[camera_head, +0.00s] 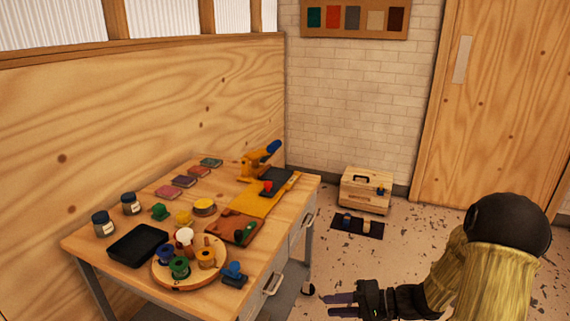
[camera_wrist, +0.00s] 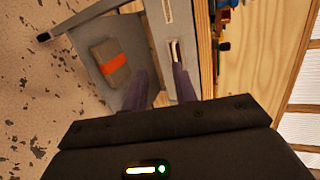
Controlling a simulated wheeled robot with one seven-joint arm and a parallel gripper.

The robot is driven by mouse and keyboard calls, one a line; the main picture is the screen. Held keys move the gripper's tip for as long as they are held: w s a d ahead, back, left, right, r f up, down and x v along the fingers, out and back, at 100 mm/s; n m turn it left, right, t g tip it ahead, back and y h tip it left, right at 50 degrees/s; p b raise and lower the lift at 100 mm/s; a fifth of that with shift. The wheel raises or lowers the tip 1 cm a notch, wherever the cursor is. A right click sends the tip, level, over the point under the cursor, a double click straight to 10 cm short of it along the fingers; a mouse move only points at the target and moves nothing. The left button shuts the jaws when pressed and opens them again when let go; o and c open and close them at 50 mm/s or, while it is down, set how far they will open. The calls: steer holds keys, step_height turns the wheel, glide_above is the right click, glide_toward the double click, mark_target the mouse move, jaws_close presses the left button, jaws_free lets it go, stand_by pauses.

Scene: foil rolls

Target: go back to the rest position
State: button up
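My gripper (camera_head: 341,305) is in the lower middle of the head view, beside the table's right side and over the floor. Its two dark fingers also show in the wrist view (camera_wrist: 160,88), apart with nothing held between them, so it is open and empty. The foil rolls stand on a round wooden board (camera_head: 160,277) on the workbench: a blue roll (camera_head: 166,253), a green roll (camera_head: 179,267), an orange roll (camera_head: 206,257) and a whitish one behind them. My gripper is well clear of them.
The workbench (camera_head: 85,243) carries a black tray (camera_head: 138,245), jars, a yellow press (camera_head: 258,163) and small coloured blocks. Drawers with handles face my gripper. A wooden box (camera_head: 366,192) and dark mat (camera_head: 357,225) are on the floor. In the wrist view, a brown box with an orange band (camera_wrist: 110,64) lies on a lower shelf.

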steer(key=s+a+n+g+h, duration=0.25)
steer(key=s+g+h, duration=0.25)
steer(key=s+h, duration=0.45)
steer(key=s+d+r+n+t+h+p, duration=0.1)
steer(key=r+h+p, duration=0.1)
steer(key=r+p, duration=1.6)
steer(key=s+d+r+t+h+p, duration=0.1)
steer(key=d+r+t+h+p, duration=0.1)
steer(key=r+p, duration=1.6)
step_height(320, 180, up, 4)
steer(key=shift+r+n+t+p, duration=0.2)
steer(key=shift+n+t+p, duration=0.1)
steer(key=shift+n+p, duration=0.05)
